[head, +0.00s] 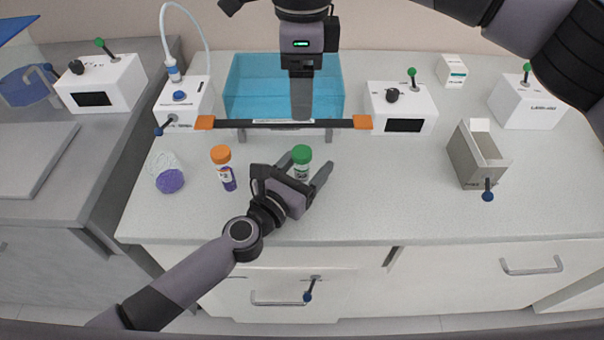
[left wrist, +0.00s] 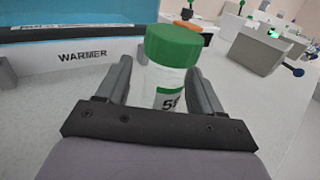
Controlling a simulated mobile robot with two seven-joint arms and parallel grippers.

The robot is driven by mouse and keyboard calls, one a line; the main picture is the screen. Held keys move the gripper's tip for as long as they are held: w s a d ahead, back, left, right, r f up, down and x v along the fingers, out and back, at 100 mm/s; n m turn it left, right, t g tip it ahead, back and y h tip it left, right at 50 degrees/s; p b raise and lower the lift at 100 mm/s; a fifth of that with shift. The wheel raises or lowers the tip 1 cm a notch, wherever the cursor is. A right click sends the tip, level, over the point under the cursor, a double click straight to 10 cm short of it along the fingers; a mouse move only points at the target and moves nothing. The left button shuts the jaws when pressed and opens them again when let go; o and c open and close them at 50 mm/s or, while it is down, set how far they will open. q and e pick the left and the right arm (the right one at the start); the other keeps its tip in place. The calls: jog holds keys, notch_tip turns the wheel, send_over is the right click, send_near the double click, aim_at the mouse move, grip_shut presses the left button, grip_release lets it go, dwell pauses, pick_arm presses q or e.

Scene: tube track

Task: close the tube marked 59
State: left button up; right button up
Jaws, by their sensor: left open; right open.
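A tube with a green cap (head: 301,154) stands upright on the bench. In the left wrist view its cap (left wrist: 173,45) sits on top of the white-labelled body (left wrist: 165,80). The label shows a 5 and a partly hidden second digit. I cannot tell how tight the cap is. My left gripper (head: 307,170) is open, with its fingers on either side of the tube; contact is unclear. My right gripper (head: 301,108) points down, open and seen edge-on, above and behind the tube near the blue bin.
A tube with an orange cap (head: 221,154) and a purple ball-like item (head: 170,181) stand left. Behind are a black bar with orange ends (head: 340,124) and a translucent blue bin (head: 240,85). A grey open box (head: 465,160) is at right. The bench between is clear.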

aim_at(297, 177)
pick_arm(q)
jog(key=shift+v, duration=3.55)
jog(key=shift+a, duration=0.1)
